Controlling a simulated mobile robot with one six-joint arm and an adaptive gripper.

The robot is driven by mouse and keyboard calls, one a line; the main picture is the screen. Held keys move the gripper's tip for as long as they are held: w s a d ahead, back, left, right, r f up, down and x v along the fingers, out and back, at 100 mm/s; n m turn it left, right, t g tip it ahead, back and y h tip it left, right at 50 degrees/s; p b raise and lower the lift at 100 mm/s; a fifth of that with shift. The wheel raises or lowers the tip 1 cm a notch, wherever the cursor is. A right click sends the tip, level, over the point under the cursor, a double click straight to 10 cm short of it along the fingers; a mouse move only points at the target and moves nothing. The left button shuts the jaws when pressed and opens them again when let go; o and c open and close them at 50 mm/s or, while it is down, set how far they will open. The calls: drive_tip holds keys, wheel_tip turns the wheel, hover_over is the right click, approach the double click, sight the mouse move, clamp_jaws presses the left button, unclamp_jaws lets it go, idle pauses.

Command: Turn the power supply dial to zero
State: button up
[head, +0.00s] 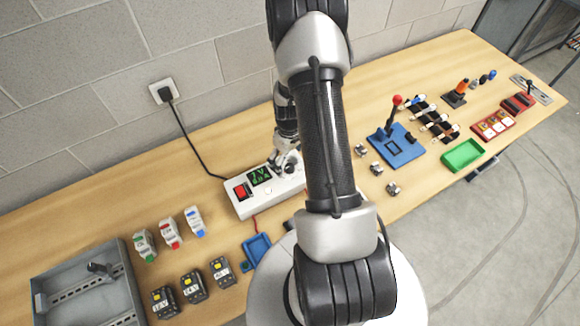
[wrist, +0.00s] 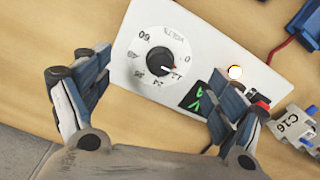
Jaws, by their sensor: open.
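The power supply (head: 245,207) is a white box on the wooden bench, with a red switch (head: 241,191) and a green-lit display (head: 259,177). In the wrist view its panel (wrist: 215,55) bears a round black dial (wrist: 157,64) with a scale from 0 to 60. The dial's orange pointer mark (wrist: 170,68) points close to 12. My gripper (wrist: 160,72) is open, with one finger on each side of the dial and clear gaps to it. In the head view my gripper (head: 287,158) is over the supply's right end and hides most of the dial.
Coloured breakers (head: 170,233) and black blocks (head: 193,286) stand left of the supply, beside a grey tray (head: 70,300). A blue joystick base (head: 398,150) stands to the right. A cord runs to the wall socket (head: 162,92).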

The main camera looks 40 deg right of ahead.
sight(290, 167)
drive_tip(key=shift+f+b, duration=1.7)
drive_tip(key=shift+f, duration=0.15)
drive_tip(key=shift+c, duration=0.6)
drive_tip(key=shift+a, duration=0.1)
drive_tip(key=c, duration=1.3)
drive_tip(key=shift+s, duration=0.1)
drive_tip(key=shift+c, duration=0.3)
